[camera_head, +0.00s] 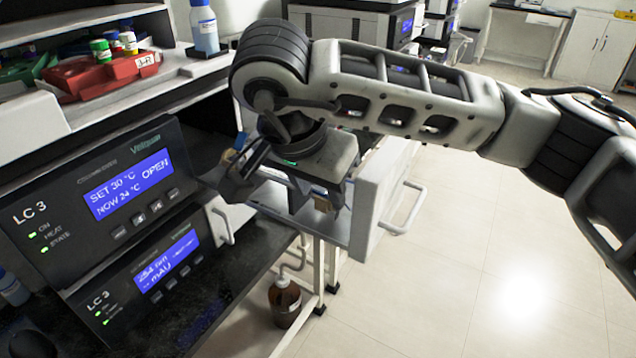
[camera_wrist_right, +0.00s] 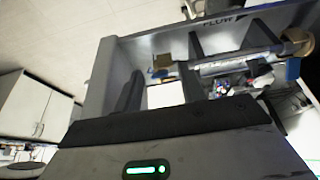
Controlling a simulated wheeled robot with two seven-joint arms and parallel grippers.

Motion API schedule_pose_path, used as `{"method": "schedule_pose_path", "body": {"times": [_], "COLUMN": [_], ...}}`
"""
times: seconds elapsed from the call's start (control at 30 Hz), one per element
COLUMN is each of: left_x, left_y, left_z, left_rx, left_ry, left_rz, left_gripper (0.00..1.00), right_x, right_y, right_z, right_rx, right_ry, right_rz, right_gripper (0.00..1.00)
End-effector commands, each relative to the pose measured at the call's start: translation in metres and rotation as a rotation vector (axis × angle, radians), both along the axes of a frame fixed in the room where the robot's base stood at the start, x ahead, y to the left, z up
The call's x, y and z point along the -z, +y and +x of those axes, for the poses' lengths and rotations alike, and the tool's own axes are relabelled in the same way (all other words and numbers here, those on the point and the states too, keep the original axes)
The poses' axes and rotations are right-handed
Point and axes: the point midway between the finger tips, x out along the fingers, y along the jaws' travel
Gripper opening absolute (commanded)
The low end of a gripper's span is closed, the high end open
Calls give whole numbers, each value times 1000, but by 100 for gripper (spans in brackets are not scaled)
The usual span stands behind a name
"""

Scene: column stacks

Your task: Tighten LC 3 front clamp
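The LC 3 unit (camera_head: 60,185) is at the left; its upper display reads SET 30 °C, NOW 24 °C, OPEN. Its drawer, with a white front panel (camera_head: 375,200), is pulled out. In the right wrist view a column (camera_wrist_right: 225,64) lies across the drawer. A small tan fitting (camera_wrist_right: 163,62) is at the front-panel end; a brass knob (camera_wrist_right: 297,42) with a blue block (camera_wrist_right: 292,68) is at the other end. I cannot tell how tight either is. My right gripper (camera_head: 272,185) is over the drawer, fingers apart, seemingly empty. My left gripper is not in view.
A red rack (camera_head: 100,75) with small vials and a blue-capped bottle (camera_head: 204,28) stand on the shelf above. A brown bottle (camera_head: 285,302) stands below the drawer. Open floor (camera_head: 480,270) lies to the right.

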Motion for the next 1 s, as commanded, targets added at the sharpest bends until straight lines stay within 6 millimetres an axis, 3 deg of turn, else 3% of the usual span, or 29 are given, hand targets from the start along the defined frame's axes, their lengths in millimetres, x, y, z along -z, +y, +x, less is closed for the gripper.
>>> {"method": "schedule_pose_path", "body": {"times": [0.17,0.33,0.67,1.0], "left_x": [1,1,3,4], "left_y": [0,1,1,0], "left_z": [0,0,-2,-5], "left_rx": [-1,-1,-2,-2], "left_ry": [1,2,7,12], "left_rz": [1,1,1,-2], "left_gripper": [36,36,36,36], "right_x": [0,0,-1,-8], "right_y": [0,0,-1,-8], "right_z": [0,0,1,11], "right_rx": [0,0,2,6], "right_ry": [0,0,25,187], "right_rz": [0,0,19,139], "right_gripper": [40,0,0,0]}}
